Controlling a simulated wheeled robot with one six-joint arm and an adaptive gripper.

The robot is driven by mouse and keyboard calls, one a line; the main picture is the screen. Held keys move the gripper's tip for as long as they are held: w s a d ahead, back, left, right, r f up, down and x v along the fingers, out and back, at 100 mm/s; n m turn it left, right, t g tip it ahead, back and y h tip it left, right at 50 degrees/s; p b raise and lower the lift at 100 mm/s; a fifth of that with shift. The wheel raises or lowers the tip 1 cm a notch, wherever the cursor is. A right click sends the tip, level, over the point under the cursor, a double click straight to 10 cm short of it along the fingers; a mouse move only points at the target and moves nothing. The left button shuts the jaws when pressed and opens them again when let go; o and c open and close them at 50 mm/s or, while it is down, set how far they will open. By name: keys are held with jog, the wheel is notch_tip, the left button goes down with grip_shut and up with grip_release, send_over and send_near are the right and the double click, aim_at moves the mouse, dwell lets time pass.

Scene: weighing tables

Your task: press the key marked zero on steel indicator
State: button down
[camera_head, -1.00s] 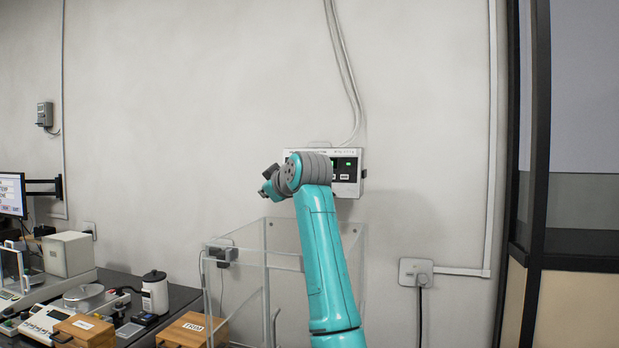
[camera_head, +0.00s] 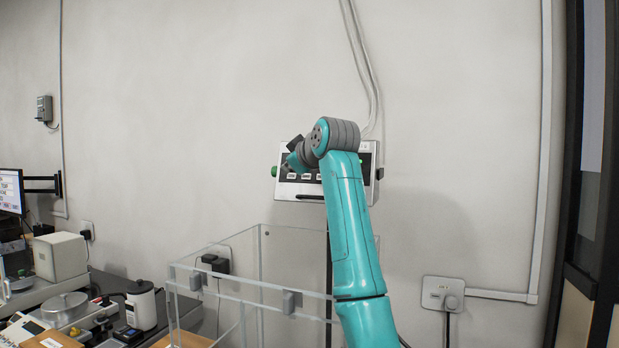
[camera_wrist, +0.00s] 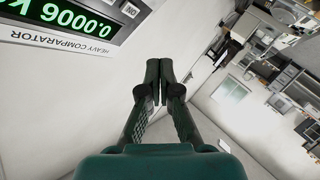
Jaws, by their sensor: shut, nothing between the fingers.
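A steel-framed indicator (camera_head: 284,188) is on the wall side in the head view, with a row of pale keys along its lower front and a green knob at its left side. My arm covers its middle and much of its right half. The key markings are too small to read, so I cannot pick out zero. In the wrist view, an upside-down panel labelled HEAVY COMPARATOR (camera_wrist: 48,42) shows green digits 0.0006; I cannot tell if it is the same unit. My gripper (camera_wrist: 160,68) is shut and empty, its tips apart from that panel.
A clear-walled box (camera_head: 225,290) stands below the indicator. Cables (camera_head: 362,60) run down the wall to it. A wall socket (camera_head: 443,293) is at the right. A white canister (camera_head: 141,305) and instruments crowd the bench at left.

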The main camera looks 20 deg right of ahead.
aim_at(306, 177)
jog(key=shift+w+d+f, duration=0.4)
jog(key=shift+w+d, duration=0.4)
jog(key=shift+w, duration=0.3)
jog(key=shift+w+d+f, duration=0.4)
jog(key=shift+w+d, duration=0.45)
jog(key=shift+w, duration=0.3)
jog(key=shift+w+d+f, duration=0.4)
jog(key=shift+w+d, duration=0.4)
jog(key=shift+w, duration=0.3)
jog(key=shift+w+d, duration=0.1)
jog(key=shift+w, duration=0.05)
jog(key=shift+w+d+f, duration=0.1)
jog(key=shift+w+d, duration=0.1)
jog(key=shift+w+d+f, duration=0.1)
jog(key=shift+w+d, duration=0.1)
jog(key=shift+w, duration=0.1)
dwell(0.4)
jog(key=shift+s+a+r, duration=0.2)
jog(key=shift+s+a, duration=0.25)
jog(key=shift+s, duration=0.2)
